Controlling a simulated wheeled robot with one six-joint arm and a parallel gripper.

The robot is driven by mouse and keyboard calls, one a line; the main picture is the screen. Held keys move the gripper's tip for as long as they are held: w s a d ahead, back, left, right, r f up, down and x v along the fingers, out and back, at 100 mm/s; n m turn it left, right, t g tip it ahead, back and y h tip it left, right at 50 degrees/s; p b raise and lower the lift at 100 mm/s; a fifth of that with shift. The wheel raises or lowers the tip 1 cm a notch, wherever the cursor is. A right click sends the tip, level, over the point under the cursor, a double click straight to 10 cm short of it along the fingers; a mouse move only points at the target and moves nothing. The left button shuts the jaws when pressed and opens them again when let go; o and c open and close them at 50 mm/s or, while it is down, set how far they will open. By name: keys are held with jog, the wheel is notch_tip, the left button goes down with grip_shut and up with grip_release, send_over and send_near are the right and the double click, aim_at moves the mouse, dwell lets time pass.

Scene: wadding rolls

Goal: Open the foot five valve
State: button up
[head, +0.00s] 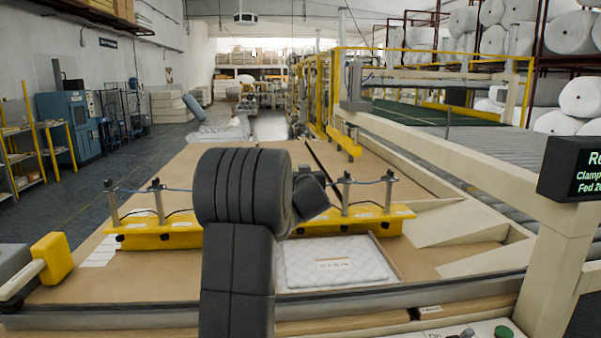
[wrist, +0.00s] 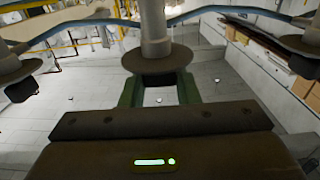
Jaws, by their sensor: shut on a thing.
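In the wrist view a grey post (wrist: 153,25) with a dark round disc (wrist: 160,60) stands straight in front of my gripper (wrist: 159,92). The two green fingers flank the disc's near side and are shut on a part there that I take to be the valve. The disc hides most of their contact. No number can be read on it. In the head view my dark arm hides the gripper and the middle of the row. Grey posts (head: 113,209) (head: 346,193) with a blue hose stand on yellow bars (head: 160,236) (head: 350,221) on both sides.
Neighbouring dark discs (wrist: 18,72) (wrist: 292,47) flank the held one closely. A white quilted pad (head: 333,261) lies on the brown table (head: 150,273) in front of the right bar. A beige frame (head: 553,235) with a dark display (head: 572,170) stands at the right.

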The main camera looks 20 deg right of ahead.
jog(key=o, duration=1)
jog(key=shift+s, duration=0.1)
jog(key=shift+f, duration=0.1)
jog(key=shift+s, duration=0.1)
jog(key=v, duration=1.3)
jog(key=shift+s+b, duration=0.35)
jog(key=shift+w, duration=0.1)
jog(key=x, duration=1.4)
jog(key=shift+a, duration=0.1)
jog(key=shift+p, duration=0.35)
